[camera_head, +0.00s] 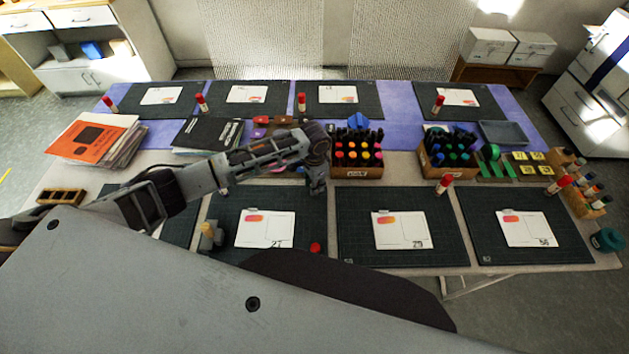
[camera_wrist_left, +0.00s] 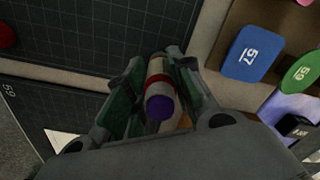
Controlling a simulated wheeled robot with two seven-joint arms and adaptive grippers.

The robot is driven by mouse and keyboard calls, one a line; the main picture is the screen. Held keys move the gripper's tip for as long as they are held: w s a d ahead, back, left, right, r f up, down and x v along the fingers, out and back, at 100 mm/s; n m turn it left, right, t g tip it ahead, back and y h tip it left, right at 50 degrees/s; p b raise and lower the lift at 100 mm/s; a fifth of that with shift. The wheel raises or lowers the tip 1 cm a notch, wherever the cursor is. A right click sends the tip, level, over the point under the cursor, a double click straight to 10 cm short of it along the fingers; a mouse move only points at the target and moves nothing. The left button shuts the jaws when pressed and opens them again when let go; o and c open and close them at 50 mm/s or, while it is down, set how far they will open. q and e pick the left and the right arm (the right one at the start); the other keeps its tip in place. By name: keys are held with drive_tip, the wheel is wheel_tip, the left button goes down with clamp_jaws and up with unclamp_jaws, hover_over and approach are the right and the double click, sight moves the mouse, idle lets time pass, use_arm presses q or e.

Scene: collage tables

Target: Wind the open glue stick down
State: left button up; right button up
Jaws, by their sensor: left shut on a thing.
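My left gripper (camera_head: 318,188) reaches over the front row of mats, just left of the crate of coloured bottles. In the left wrist view, my left gripper (camera_wrist_left: 160,95) is shut on a glue stick (camera_wrist_left: 160,107). The stick lies between the two fingers with a purple end facing the camera. A grey ring and a red band show behind the purple, then a pale part partly hidden by the fingers. The stick is not clearly visible in the head view. I cannot tell how far the glue stands out. My right gripper is not in view.
Other red-capped glue sticks stand on the tables, one at the front crate's right (camera_head: 444,184). A small red thing (camera_head: 316,248) sits on the mat's front edge. The bottle crate (camera_head: 357,172) is close to my gripper. Mats with cards (camera_head: 400,231) fill the front row.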

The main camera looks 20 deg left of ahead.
use_arm(q)
drive_tip(key=shift+s+f+n, duration=0.1)
drive_tip(key=shift+s+n, duration=0.05)
drive_tip(key=shift+n, duration=0.15)
drive_tip(key=shift+n+p, duration=1.5)
drive_tip(key=shift+p, duration=0.6)
drive_tip(key=shift+n+p, duration=0.35)
drive_tip(key=shift+n, duration=0.05)
drive_tip(key=n, duration=0.2)
drive_tip(key=shift+n, duration=0.8)
